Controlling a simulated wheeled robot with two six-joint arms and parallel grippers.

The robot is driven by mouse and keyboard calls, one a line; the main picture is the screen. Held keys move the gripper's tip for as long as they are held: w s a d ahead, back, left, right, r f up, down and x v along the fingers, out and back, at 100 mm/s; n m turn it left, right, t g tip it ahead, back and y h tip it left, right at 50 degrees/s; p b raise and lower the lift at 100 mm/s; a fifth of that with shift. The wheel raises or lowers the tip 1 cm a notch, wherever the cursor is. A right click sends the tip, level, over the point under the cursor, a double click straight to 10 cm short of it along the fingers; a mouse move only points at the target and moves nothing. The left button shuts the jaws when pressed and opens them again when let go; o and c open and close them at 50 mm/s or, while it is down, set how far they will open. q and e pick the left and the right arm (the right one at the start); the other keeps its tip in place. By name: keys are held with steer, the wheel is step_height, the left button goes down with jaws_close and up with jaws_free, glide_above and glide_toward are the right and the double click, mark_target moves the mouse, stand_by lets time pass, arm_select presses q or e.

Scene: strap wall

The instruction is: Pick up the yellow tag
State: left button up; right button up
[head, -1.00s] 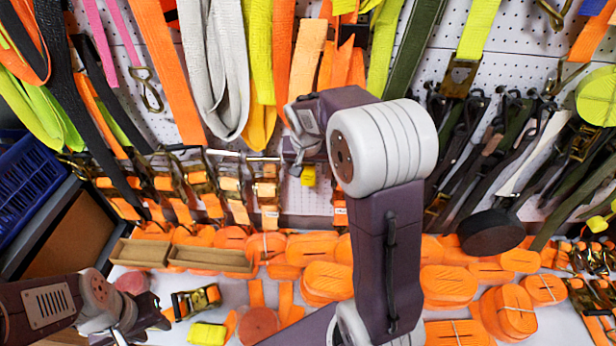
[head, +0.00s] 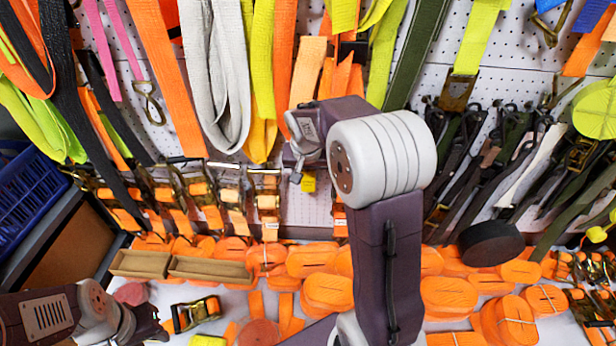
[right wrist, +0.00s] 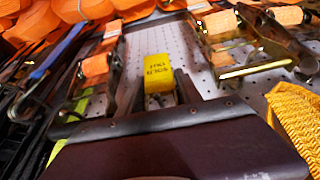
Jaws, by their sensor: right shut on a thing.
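The yellow tag (head: 309,183) shows small below the end of my right arm, in front of the white pegboard. In the right wrist view the tag (right wrist: 158,76) is a yellow block with dark print, upside down in the picture. It sits between the two fingers of my right gripper (right wrist: 157,88), which is shut on it. In the head view my right gripper (head: 299,176) is partly hidden by its own wrist. My left gripper (head: 150,326) is low at the left, away from the tag, and its jaws are unclear.
Ratchet buckles (head: 230,195) hang close on the left of the tag. Straps (head: 215,80) hang above. Orange strap rolls (head: 326,290) and cardboard trays (head: 210,268) fill the shelf below. A blue crate (head: 28,195) stands at far left. Bare pegboard (head: 318,208) shows below the tag.

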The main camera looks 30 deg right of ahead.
steer(key=s+a, duration=0.4)
steer(key=s, duration=0.3)
steer(key=s+a+r, duration=0.1)
steer(key=s+a, duration=0.4)
steer(key=s, duration=0.3)
steer(key=shift+s+a+p, duration=0.2)
steer(key=shift+s+p, duration=0.05)
steer(key=shift+p, duration=0.05)
